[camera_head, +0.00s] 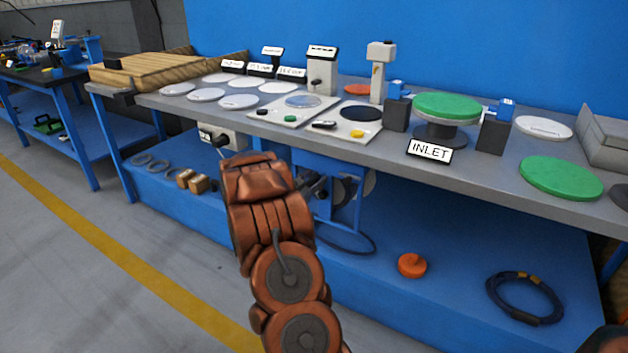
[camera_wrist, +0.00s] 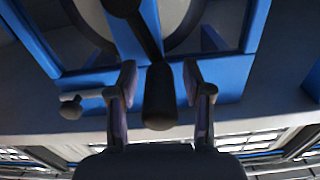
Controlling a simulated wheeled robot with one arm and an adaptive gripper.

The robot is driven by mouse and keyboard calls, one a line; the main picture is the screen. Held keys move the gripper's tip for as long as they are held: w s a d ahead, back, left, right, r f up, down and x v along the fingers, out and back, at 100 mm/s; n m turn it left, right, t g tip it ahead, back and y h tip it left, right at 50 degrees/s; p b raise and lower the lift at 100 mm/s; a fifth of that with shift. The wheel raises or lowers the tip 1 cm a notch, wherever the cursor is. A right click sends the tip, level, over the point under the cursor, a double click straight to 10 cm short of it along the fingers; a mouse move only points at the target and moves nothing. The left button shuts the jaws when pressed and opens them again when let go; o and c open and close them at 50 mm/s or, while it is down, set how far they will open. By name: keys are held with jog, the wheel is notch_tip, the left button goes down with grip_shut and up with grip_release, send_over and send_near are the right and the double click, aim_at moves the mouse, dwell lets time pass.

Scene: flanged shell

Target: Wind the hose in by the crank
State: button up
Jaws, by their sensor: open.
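The hose reel (camera_head: 369,183) sits in a blue frame (camera_head: 356,205) under the bench, partly behind my brown arm. In the wrist view the reel's pale disc (camera_wrist: 182,18) shows at the top, inside the blue frame (camera_wrist: 253,25). A dark crank arm (camera_wrist: 147,38) crosses it and a dark rounded handle (camera_wrist: 160,98) points toward the camera. My gripper (camera_wrist: 160,76) is open, with one finger on each side of the handle and a narrow gap showing. A dark hose (camera_head: 350,243) curves on the lower shelf. My fingers are hidden in the head view.
A light rod with a dark knob (camera_wrist: 72,107) lies left of my fingers. The bench edge (camera_head: 290,137) overhangs the reel. The blue lower shelf (camera_head: 460,262) holds an orange knobbed piece (camera_head: 411,265) and a coiled dark ring (camera_head: 525,298). The shelf between them is clear.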

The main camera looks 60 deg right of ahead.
grip_shut()
dwell(0.3)
dwell(0.3)
